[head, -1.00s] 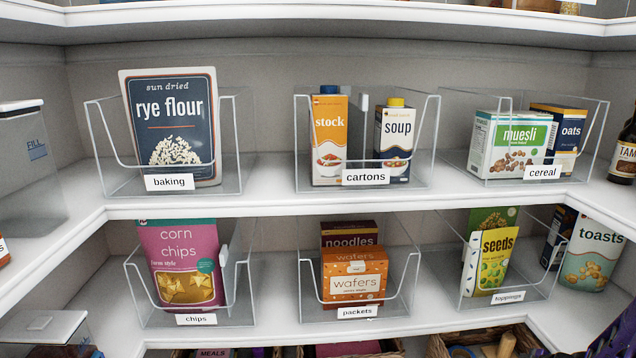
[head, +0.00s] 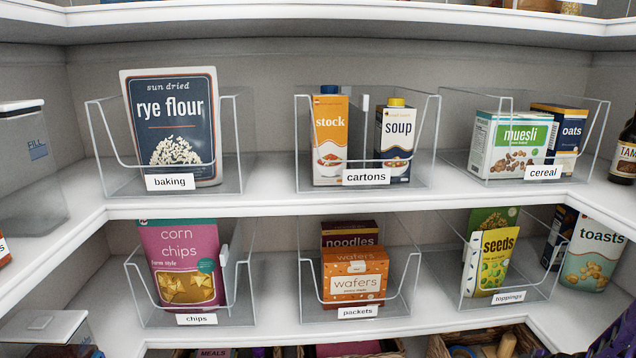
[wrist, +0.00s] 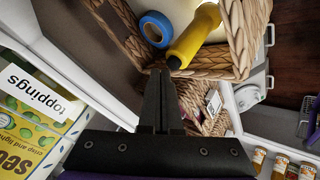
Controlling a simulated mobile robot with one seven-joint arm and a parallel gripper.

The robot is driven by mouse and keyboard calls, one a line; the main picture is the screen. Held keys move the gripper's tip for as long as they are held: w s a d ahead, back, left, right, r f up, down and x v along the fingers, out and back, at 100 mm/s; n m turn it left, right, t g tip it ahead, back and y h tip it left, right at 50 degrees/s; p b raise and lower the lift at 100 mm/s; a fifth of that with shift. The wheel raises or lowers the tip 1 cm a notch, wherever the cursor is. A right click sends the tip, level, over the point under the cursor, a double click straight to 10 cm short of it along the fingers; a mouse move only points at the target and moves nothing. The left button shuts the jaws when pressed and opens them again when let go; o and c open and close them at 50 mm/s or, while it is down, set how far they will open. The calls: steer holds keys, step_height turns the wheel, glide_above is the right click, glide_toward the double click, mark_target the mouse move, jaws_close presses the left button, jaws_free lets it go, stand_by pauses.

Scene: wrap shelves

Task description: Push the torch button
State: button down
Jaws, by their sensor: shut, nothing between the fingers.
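In the head view my gripper is not clearly seen.
A roll of blue tape (wrist: 155,29) lies beside the yellow object in the basket. A clear bin with a toppings label and a seeds packet (wrist: 28,140) is close on the left in the wrist view. Jars (wrist: 282,165) stand at the lower right.

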steer(key=shift+f, duration=0.1)
stand_by(0.4)
steer(key=shift+f, duration=0.4)
steer(key=shift+r, duration=0.45)
steer(key=shift+r+p, duration=0.1)
steer(key=shift+p, duration=0.2)
step_height(320, 180, up, 3)
steer(key=p, duration=0.2)
steer(key=shift+p, duration=0.3)
steer(key=shift+r+p, duration=0.5)
steer(key=shift+r, duration=0.9)
